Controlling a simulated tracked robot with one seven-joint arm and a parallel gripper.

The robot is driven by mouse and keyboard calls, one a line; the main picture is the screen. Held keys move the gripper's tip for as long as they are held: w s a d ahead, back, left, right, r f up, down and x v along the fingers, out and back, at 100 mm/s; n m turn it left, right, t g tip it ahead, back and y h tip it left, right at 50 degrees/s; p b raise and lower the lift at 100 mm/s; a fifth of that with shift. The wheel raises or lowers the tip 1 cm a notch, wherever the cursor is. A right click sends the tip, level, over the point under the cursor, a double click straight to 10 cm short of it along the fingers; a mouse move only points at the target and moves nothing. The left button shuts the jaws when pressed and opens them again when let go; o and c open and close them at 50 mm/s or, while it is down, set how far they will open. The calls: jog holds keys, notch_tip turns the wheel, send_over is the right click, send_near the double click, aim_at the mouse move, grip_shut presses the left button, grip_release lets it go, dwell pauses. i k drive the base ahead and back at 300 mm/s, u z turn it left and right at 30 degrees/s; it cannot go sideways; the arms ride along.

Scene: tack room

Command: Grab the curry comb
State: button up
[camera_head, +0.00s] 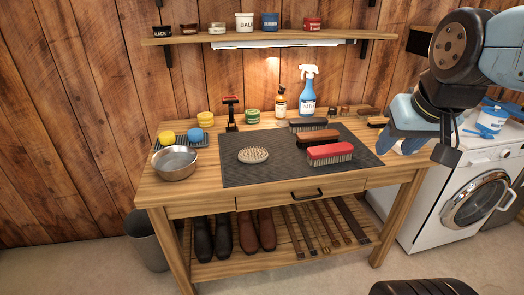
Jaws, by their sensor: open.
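An oval, pale-studded piece with a wooden rim (253,155), which looks most like the curry comb, lies on the left part of the dark mat (235,176) on the wooden workbench. My gripper (398,146) is at the right, above the bench's right end, with its blue fingers pointing down. It is open and apart from the oval piece, well to its right. Its fingers partly overlap each other in this view.
A red brush (329,151), a brown brush (317,138) and a black brush (308,124) lie on the mat's right half. A metal bowl (174,163) stands left of the mat. A blue spray bottle (308,95) stands behind. A white washing machine (470,195) is at right.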

aim_at(251, 156)
jog(key=z, duration=0.1)
jog(key=i, duration=1)
jog(key=u, duration=0.1)
